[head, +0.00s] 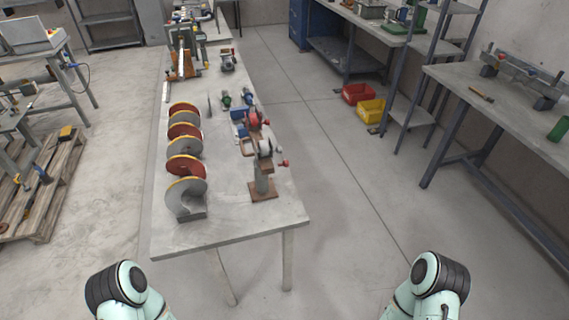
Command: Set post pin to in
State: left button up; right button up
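The positioner post (263,178) stands upright on a brown base plate at the near right of the long grey table. Its head carries grey round parts. A small red knob (284,163) sticks out to the right of the head. Another red part (257,118) sits just behind it. Which of these is the post pin, and whether it is in or out, is too small to tell. An auger (187,165) with red and grey flights lies along the left of the table. Neither gripper is in view; only parts of my arms show at the bottom corners.
The long table (230,233) has a bare near end. Clamps and a vise (228,62) stand at its far end. The floor right of it is clear, up to a workbench (510,115) and red (358,94) and yellow (371,110) bins. A wooden pallet (45,195) lies left.

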aim_at(286, 164)
jog(key=i+l+u, duration=0.3)
jog(key=l, duration=0.3)
jog(key=l+u, duration=0.35)
jog(key=l, duration=0.25)
jog(key=l+u, duration=0.3)
jog(key=l, duration=0.35)
